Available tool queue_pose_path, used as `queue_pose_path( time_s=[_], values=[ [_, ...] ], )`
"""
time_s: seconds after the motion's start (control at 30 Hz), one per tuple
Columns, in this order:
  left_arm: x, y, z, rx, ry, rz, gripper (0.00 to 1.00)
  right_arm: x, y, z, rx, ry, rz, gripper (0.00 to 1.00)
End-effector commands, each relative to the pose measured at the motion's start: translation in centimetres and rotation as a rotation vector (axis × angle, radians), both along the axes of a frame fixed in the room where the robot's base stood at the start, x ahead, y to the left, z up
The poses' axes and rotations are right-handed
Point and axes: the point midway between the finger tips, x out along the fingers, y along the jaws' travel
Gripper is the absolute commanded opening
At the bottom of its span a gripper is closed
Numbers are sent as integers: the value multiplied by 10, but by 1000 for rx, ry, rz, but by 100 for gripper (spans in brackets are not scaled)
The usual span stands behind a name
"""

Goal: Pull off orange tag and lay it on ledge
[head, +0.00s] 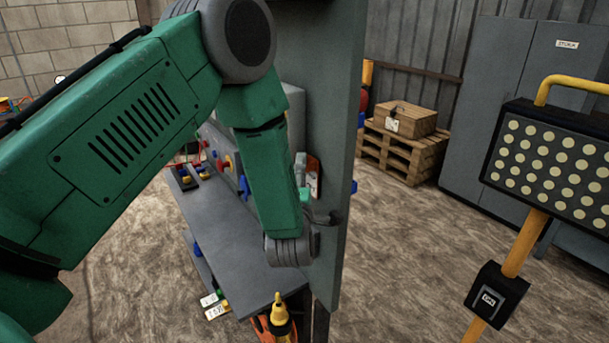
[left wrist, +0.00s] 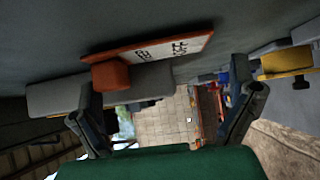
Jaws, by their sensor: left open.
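The orange tag (head: 314,176) with a white printed face hangs on the grey upright panel (head: 345,120) in the head view. In the left wrist view the tag (left wrist: 160,48) is near the top, beside an orange block (left wrist: 110,75) on a grey bar (left wrist: 150,78). My left gripper (left wrist: 172,95) is open, its two fingers spread either side below the tag, with nothing seen between them. My right gripper is in neither view.
A grey flat shelf (head: 225,235) runs below the panel's left side, with small coloured locks and tags at its far end. A yellow-tipped object (head: 280,318) stands at its near end.

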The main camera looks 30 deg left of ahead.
Motion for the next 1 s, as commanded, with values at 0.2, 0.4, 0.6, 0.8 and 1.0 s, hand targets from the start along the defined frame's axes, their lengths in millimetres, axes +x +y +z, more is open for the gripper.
queue_pose_path(
  time_s=[0.2, 0.4, 0.6, 0.8, 1.0],
  values=[
    [15, -1, 3, 7, 0, -3, 100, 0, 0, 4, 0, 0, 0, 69],
    [16, 1, 2, 5, 1, -4, 100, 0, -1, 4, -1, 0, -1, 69],
    [16, 4, 0, 2, 1, -6, 63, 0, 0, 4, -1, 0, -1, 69],
    [17, 5, 0, 2, 1, -4, 58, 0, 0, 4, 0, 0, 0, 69],
    [10, 8, 0, 3, 1, 0, 58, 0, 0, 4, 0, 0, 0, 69]
  ],
)
